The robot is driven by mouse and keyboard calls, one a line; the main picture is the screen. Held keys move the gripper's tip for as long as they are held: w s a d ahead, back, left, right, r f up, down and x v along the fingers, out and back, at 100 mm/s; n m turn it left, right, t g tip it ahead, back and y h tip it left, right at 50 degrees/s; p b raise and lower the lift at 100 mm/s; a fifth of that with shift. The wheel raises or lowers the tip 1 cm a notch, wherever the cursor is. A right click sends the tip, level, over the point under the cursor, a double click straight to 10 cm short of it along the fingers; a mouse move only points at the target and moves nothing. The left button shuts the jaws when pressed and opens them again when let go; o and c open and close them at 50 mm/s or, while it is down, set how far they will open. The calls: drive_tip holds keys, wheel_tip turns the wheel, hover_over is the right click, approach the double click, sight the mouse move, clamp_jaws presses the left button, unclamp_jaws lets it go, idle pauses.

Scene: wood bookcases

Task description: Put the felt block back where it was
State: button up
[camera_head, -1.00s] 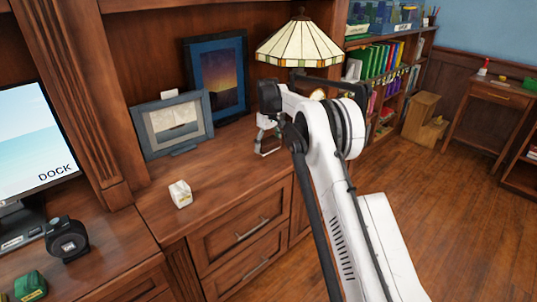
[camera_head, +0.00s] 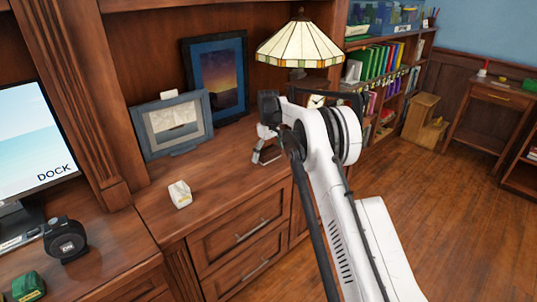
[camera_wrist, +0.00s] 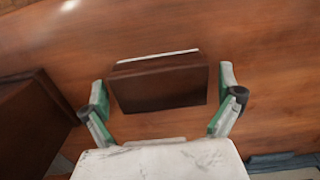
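A dark brown block (camera_wrist: 160,82) with a thin pale strip along its far edge lies between my fingers in the wrist view; it looks like the felt block, though its material is hard to tell. My gripper (camera_wrist: 163,92) has green-padded fingers standing apart on either side of it, with a narrow gap visible at the right. In the head view my gripper (camera_head: 264,158) is low over the wooden desk top, in front of the lamp.
A stained-glass lamp (camera_head: 299,45) and a small clock (camera_head: 316,101) stand behind my gripper. Framed pictures (camera_head: 173,124) (camera_head: 219,78) stand to the left. A small off-white item (camera_head: 180,195) sits on the desk (camera_head: 225,165). A dark brown box (camera_wrist: 35,125) is at left in the wrist view.

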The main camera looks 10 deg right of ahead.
sight(268, 150)
wheel_tip(268, 150, up, 12)
drive_tip(key=p, duration=0.2)
drive_tip(key=s+r+m+t, duration=0.2)
drive_tip(key=s+r, duration=0.9)
drive_tip(key=r, duration=0.4)
drive_tip(key=s+r+m+t, duration=0.1)
drive_tip(key=s+r, duration=0.2)
drive_tip(key=s, duration=0.4)
drive_tip(key=s+r+t, duration=0.1)
drive_tip(key=s+r, duration=0.2)
drive_tip(key=s, duration=0.5)
drive_tip(key=s+f+m+t, duration=0.1)
drive_tip(key=s+f, duration=0.2)
drive_tip(key=s, duration=0.7)
drive_tip(key=s+f+m+t, duration=0.1)
drive_tip(key=s+f, duration=0.3)
drive_tip(key=s, duration=0.6)
drive_tip(key=s+f+m+t, duration=0.1)
drive_tip(key=s+f, duration=0.2)
drive_tip(key=s, duration=0.7)
drive_tip(key=shift+s+f, duration=0.15)
drive_tip(key=shift+f, duration=0.25)
